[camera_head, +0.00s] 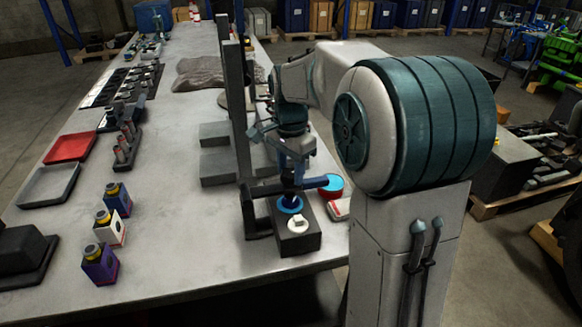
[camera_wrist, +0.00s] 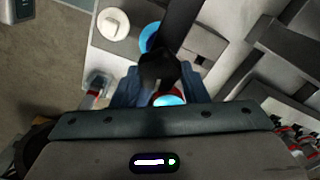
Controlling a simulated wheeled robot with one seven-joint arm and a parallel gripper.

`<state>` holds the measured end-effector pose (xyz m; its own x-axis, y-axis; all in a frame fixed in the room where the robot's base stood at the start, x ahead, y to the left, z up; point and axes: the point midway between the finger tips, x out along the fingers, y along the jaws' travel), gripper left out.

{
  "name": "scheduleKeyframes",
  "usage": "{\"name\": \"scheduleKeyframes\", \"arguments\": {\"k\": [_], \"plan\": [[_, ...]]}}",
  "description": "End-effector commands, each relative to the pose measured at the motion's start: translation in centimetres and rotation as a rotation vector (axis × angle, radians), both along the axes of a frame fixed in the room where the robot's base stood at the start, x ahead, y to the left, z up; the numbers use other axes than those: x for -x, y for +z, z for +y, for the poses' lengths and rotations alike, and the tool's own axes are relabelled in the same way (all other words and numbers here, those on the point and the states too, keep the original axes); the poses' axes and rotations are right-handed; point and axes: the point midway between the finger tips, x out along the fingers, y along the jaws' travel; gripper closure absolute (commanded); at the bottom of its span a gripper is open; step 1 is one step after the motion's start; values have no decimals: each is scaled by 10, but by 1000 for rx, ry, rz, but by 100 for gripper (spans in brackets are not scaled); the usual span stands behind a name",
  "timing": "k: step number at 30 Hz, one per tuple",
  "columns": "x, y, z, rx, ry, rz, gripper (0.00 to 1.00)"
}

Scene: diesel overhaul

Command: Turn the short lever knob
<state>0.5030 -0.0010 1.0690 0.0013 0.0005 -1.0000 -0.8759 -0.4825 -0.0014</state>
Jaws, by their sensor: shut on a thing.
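My gripper (camera_head: 292,182) points down over a dark box (camera_head: 312,241) at the front edge of the workbench. In the wrist view its blue fingers (camera_wrist: 160,83) are shut on a black knob (camera_wrist: 158,68) at the end of a dark lever (camera_wrist: 182,22). The fingers partly hide the knob. A blue disc (camera_head: 290,204) and a white round knob (camera_head: 298,226) sit on top of the box. They also show in the wrist view, the disc (camera_wrist: 149,38) partly behind the lever and the white knob (camera_wrist: 113,24) left of it.
A red can with a blue top (camera_head: 331,187) stands right of the box. A dark upright post (camera_head: 238,120) and grey blocks (camera_head: 218,167) stand behind and left. Small bottles (camera_head: 101,264) and trays (camera_head: 72,147) line the bench's left side.

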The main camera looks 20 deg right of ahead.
Motion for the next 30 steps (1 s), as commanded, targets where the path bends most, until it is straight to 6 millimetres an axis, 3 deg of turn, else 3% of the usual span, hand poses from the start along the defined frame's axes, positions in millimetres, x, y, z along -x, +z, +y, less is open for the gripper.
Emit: {"name": "scheduleKeyframes", "arguments": {"k": [30], "plan": [[-1, 1, 1, 0, 961, -7, 83]]}}
